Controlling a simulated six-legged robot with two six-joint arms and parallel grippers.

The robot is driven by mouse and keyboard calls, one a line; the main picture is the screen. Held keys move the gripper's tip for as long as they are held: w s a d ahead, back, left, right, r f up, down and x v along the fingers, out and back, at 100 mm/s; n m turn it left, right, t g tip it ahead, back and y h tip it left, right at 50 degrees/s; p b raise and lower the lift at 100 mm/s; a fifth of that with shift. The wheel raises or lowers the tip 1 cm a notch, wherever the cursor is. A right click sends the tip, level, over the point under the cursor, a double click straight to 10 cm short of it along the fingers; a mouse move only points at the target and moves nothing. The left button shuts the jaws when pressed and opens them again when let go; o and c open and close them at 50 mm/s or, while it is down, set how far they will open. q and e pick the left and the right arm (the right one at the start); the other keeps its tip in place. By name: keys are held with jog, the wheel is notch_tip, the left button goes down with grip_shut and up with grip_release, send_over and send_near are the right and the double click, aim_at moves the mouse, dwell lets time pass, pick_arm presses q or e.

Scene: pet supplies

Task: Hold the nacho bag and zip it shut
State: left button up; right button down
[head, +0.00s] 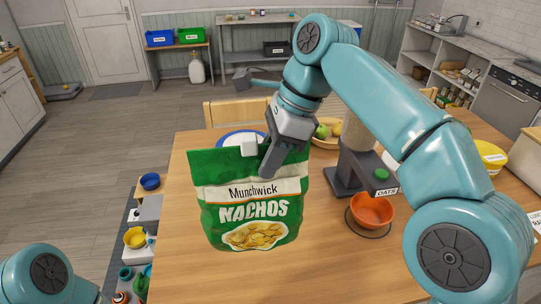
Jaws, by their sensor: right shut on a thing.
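The green nacho bag (252,211) is upright over the wooden table, its printed front facing me. Its label reads "Munchwick NACHOS" above a picture of chips. My right gripper (262,158) comes down from behind and is shut on the bag's top edge, right of its middle. A small white block (249,148) shows at the top edge beside the fingers; I cannot tell whether it is the zip's slider. The seal along the top is too small to judge. I cannot tell whether the bag's bottom touches the table. My left gripper is outside the picture; only part of that arm shows at bottom left.
A blue-rimmed plate (228,139) and a fruit bowl (328,142) are behind. The table's front left (180,270) is clear.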

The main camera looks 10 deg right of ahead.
aim_at(270, 182)
notch_tip(270, 182, down, 6)
jog(key=b, duration=0.4)
jog(key=shift+d+f+b, duration=0.1)
jog(key=shift+f+b, duration=4.65)
jog(key=shift+f, duration=2.1)
